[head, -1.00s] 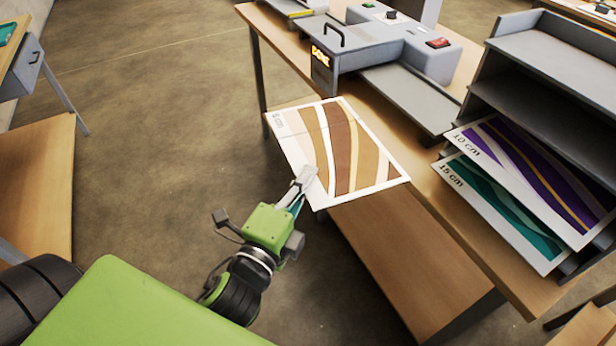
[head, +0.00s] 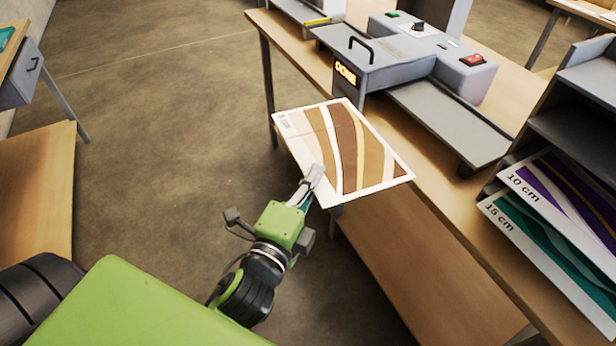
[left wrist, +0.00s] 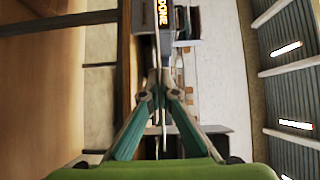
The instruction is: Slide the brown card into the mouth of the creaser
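The brown card (head: 343,142), white-bordered with brown and cream wavy stripes, is held out flat by my left gripper (head: 314,178). The gripper is shut on its near-left edge. In the left wrist view the card (left wrist: 163,115) shows nearly edge-on between the fingers (left wrist: 160,80). The creaser appears to be the grey machine (head: 425,60) with a black handle, a red switch and a lit display, which reads "DONE" in the wrist view (left wrist: 162,12). The card is in front of it and apart from it. Its mouth is not clearly visible. My right gripper is out of view.
The machine stands on a wooden table (head: 400,145) with a grey flat tray (head: 440,118) along its near side. A dark rack at right holds purple "10 cm" (head: 560,190) and teal "15 cm" (head: 535,235) cards. Open floor lies left of the table.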

